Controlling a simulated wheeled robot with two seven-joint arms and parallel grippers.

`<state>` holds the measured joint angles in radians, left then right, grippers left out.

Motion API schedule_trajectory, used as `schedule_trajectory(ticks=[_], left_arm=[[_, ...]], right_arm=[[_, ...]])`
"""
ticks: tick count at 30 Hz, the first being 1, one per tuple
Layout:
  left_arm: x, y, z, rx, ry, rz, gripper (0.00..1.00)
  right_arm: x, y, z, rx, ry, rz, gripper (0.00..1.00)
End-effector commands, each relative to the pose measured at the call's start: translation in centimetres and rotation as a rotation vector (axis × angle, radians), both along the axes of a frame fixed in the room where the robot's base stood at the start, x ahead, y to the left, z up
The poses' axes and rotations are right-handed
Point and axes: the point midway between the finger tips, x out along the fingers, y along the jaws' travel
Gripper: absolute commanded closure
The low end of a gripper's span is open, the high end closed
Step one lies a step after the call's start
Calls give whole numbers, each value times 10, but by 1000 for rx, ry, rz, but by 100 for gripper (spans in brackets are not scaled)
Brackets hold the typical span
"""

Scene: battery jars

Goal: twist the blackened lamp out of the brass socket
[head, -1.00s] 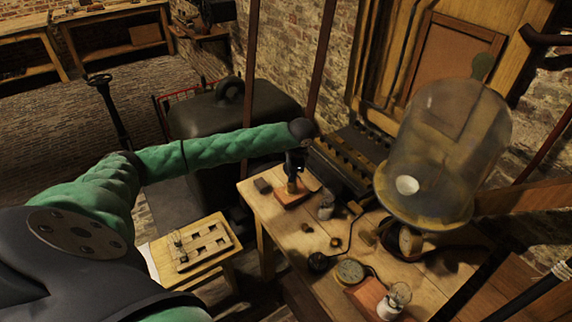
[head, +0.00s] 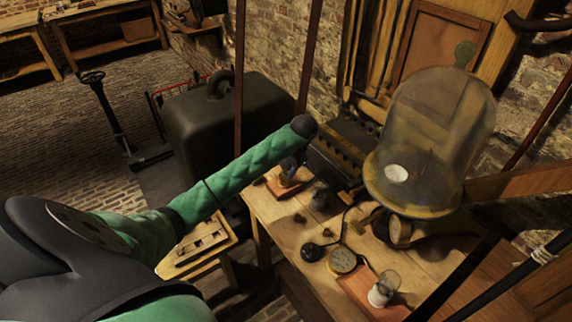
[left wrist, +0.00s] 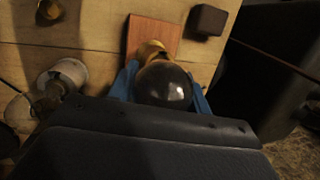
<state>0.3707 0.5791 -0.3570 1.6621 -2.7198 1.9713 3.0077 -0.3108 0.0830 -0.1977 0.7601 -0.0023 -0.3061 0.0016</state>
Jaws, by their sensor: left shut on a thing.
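The blackened lamp (left wrist: 165,85) is a dark, glossy round bulb in the left wrist view. It sits at the brass socket (left wrist: 151,50), which stands on a small reddish wooden base (left wrist: 144,30). My left gripper (head: 291,172) is over this base on the bench in the head view. Its blue fingers lie on both sides of the bulb in the left wrist view and are shut on it. The join between bulb and socket is partly hidden, so I cannot tell whether the thread is loose. My right gripper is not in view.
On the workbench (head: 265,215), a large glass bell jar (head: 430,130) stands to the right. A round gauge (head: 342,260) and a clear lamp (head: 385,286) are near the front. A dark block (left wrist: 207,20) lies beside the base. A small wooden stand (head: 205,240) is left of the bench.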

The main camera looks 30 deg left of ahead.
Motion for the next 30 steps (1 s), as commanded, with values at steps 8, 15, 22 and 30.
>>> schedule_trajectory(ticks=[8,15,22,30], left_arm=[[-4,-7,-6,2,23,61,79],[-5,-7,-8,8,31,102,79],[-5,-6,-9,10,31,107,79],[-4,-5,-7,11,28,107,26]], right_arm=[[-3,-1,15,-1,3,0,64],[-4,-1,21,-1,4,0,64],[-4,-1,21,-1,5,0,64],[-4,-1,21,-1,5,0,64]])
